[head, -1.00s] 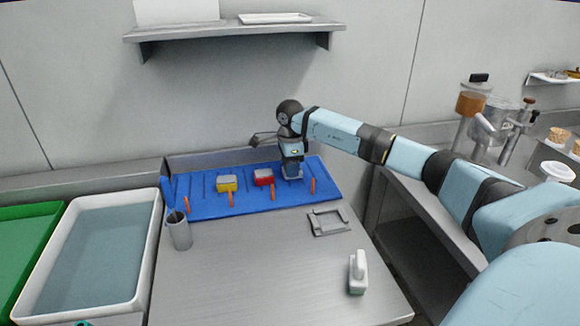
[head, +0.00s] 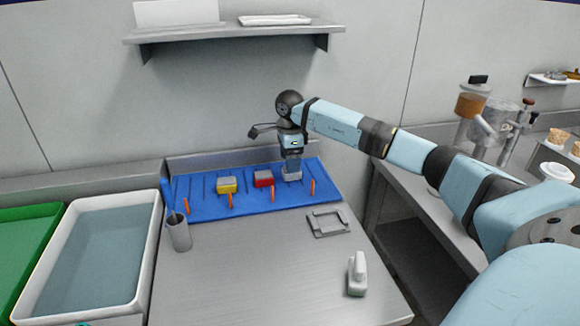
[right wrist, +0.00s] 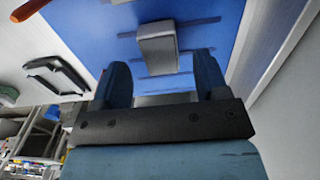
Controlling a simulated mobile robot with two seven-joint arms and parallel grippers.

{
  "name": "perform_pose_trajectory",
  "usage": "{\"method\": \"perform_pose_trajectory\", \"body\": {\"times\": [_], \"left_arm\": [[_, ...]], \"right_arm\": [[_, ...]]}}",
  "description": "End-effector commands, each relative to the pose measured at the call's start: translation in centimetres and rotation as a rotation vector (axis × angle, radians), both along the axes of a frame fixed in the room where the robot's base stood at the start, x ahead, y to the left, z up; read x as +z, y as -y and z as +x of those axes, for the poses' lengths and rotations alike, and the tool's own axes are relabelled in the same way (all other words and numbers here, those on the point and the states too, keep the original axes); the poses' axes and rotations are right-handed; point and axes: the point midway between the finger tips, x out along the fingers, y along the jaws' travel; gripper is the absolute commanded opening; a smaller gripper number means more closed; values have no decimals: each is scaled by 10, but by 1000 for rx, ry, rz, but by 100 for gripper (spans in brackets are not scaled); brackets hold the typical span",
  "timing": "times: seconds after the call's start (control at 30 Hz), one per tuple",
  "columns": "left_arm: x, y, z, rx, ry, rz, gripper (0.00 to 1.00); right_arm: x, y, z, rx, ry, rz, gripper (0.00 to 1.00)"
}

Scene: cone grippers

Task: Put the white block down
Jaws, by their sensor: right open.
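The white block (head: 292,177), greyish in this light, rests on the blue mat (head: 240,205), to the right of the red block. In the right wrist view the white block (right wrist: 157,55) lies beyond my fingertips, in line with the gap between them. My right gripper (head: 292,168) is just above the block and points down. In the right wrist view my right gripper (right wrist: 164,72) is open, with nothing between its two fingers. My left gripper is not in view.
A yellow block (head: 228,185) and a red block (head: 263,178), both with grey tops, sit on the mat among orange pegs (head: 312,187). A grey frame (head: 328,223), a white-handled tool (head: 357,274) and a grey cup (head: 179,232) stand on the table. The front middle is clear.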

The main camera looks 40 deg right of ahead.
Motion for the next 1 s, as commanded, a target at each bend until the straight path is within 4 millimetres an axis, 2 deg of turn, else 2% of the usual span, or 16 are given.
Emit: {"method": "perform_pose_trajectory", "body": {"times": [0.03, 0.2, 0.4, 0.6, 1.0], "left_arm": [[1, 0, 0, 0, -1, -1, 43], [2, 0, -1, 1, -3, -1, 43], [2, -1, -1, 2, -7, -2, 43], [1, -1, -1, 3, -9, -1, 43], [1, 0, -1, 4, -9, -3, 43]], "right_arm": [[14, 0, 1, 0, 4, 0, 68], [51, 1, 0, 0, 3, -1, 68], [81, 0, 1, 0, 2, 0, 68], [92, 0, 0, 0, -1, 0, 68], [91, 0, 0, 0, -1, 0, 68]]}}
